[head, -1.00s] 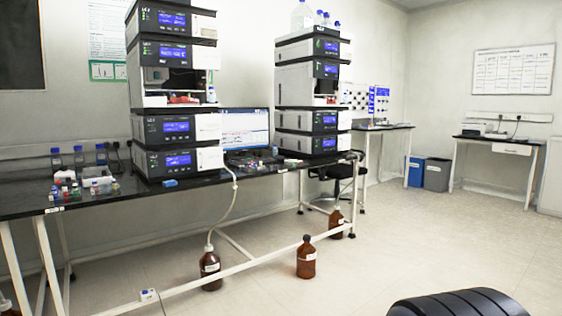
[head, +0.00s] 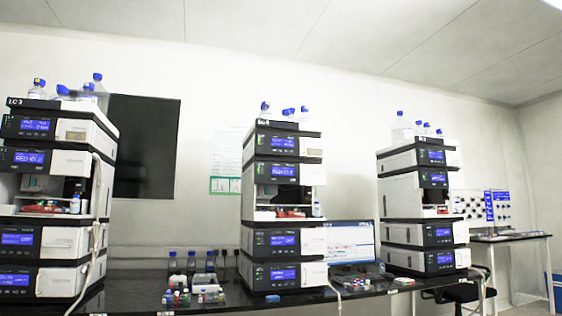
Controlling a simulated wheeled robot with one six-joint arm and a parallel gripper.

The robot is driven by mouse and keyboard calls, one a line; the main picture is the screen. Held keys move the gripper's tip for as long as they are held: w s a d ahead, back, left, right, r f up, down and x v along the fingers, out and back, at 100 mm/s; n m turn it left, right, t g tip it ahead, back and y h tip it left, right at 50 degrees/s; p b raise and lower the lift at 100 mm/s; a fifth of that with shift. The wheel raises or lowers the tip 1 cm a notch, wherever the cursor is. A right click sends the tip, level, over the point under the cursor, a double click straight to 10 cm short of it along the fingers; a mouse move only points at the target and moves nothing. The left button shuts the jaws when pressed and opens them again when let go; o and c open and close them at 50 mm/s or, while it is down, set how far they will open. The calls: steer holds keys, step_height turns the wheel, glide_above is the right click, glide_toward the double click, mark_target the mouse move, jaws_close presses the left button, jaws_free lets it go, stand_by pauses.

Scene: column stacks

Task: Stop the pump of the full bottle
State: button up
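Three column stacks stand on the black bench: the left stack, labelled LC 3 (head: 62,197), the middle stack (head: 313,242) and the right stack (head: 400,192). Each has several modules with lit blue displays, whose text is too small to read surely. A pale tube (head: 96,238) runs down the left stack's right side. Other pale tubes leave the middle stack (head: 335,290) and the right stack (head: 484,283) low down. Clear bottles with blue caps stand on top of every stack. The floor and the brown bottles are out of view. My gripper is not in view.
The black bench (head: 130,290) crosses the bottom of the view. Small vials (head: 190,298) and blue-capped bottles (head: 191,262) stand between the left and middle stacks. A monitor (head: 350,241) stands right of the middle stack. A chair (head: 455,292) is at the lower right.

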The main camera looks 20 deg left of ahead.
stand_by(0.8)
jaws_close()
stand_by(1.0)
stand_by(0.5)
